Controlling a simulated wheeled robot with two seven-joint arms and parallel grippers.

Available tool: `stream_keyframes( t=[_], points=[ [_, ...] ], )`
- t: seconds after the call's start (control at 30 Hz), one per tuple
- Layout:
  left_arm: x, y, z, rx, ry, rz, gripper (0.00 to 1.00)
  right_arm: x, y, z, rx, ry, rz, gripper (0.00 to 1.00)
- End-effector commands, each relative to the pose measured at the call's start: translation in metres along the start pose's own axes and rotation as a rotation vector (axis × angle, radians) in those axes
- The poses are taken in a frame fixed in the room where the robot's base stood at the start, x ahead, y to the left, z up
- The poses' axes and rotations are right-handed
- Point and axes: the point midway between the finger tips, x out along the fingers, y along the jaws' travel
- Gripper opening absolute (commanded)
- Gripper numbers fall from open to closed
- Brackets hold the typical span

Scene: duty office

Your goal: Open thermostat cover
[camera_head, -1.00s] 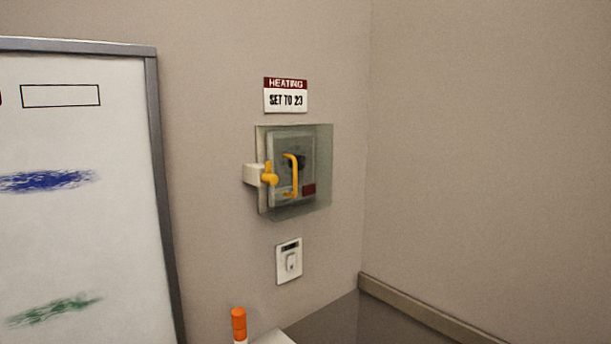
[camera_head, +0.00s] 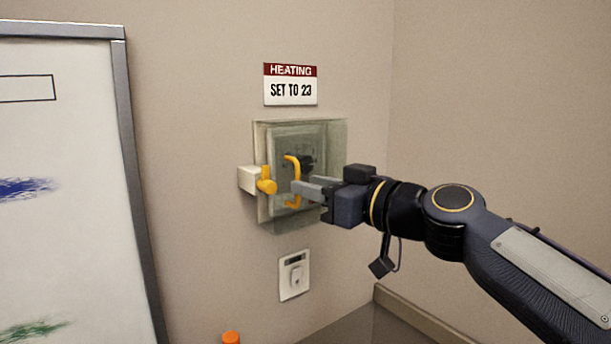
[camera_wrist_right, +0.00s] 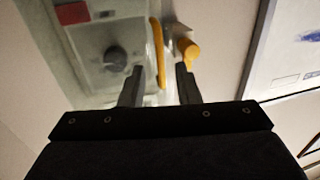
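The clear thermostat cover (camera_head: 333,135) is a box on the wall and appears closed over a pale thermostat with a dark dial (camera_wrist_right: 115,58). A yellow curved handle (camera_head: 296,168) is on the cover's front; it also shows in the right wrist view (camera_wrist_right: 157,50). A yellow latch knob (camera_head: 266,184) on a white block (camera_head: 246,179) is at the cover's left edge. My right gripper (camera_head: 300,190) is open at the handle. In the wrist view its fingers (camera_wrist_right: 158,74) are apart, with the handle lined up between their tips; contact is unclear. My left gripper is out of view.
A "HEATING SET TO 23" sign (camera_head: 290,86) is above the cover and a white wall switch (camera_head: 294,275) below. A framed whiteboard (camera_head: 70,150) stands at left. A bare side wall (camera_head: 500,100) is at right. An orange-topped object (camera_head: 231,338) is at the bottom edge.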

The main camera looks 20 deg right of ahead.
Motion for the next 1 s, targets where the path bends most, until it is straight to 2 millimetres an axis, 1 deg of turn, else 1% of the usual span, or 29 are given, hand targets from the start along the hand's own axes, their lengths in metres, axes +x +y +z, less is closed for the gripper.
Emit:
stream_keyframes(
  t=[0.03,0.1,0.2,0.5,0.73,1.0],
  points=[
    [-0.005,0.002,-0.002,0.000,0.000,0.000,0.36,0.008,0.000,-0.002,0.001,-0.002,-0.002,0.29],
    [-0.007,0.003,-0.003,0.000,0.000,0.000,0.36,0.015,0.000,-0.002,0.000,0.000,-0.001,0.29],
    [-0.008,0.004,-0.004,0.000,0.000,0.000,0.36,0.021,0.000,-0.001,0.000,0.000,-0.001,0.29],
    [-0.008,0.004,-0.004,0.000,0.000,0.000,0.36,0.024,0.000,0.000,-0.001,0.001,0.000,0.29],
    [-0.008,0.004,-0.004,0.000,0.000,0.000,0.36,0.024,0.000,0.000,-0.001,0.000,0.000,0.00],
    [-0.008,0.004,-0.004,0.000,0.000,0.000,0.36,0.024,0.000,0.000,-0.001,0.000,0.000,0.00]
  ],
)
